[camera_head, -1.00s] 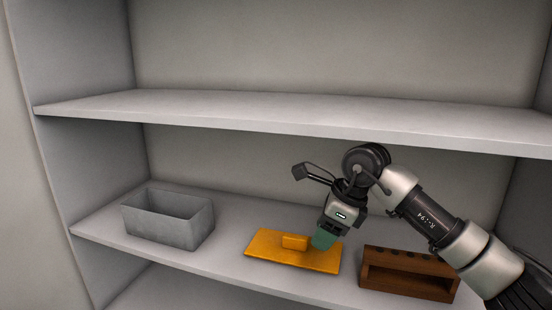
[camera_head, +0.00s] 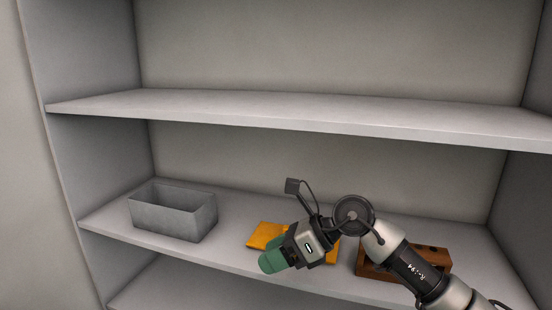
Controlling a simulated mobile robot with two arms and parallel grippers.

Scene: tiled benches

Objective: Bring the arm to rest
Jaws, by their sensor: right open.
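My right arm comes in from the lower right. Its right gripper (camera_head: 272,262) has green fingers, points down to the left and is open. It is in front of the orange board (camera_head: 265,233) on the lower shelf and hides much of it. The small orange block seen on the board earlier is hidden now; I see nothing held between the fingers. My left gripper is not in view.
A grey open bin (camera_head: 172,214) stands on the lower shelf (camera_head: 225,245) at the left. A brown wooden rack (camera_head: 374,268) with holes stands at the right, partly behind my arm. The upper shelf (camera_head: 290,112) runs above. Shelf space between bin and board is clear.

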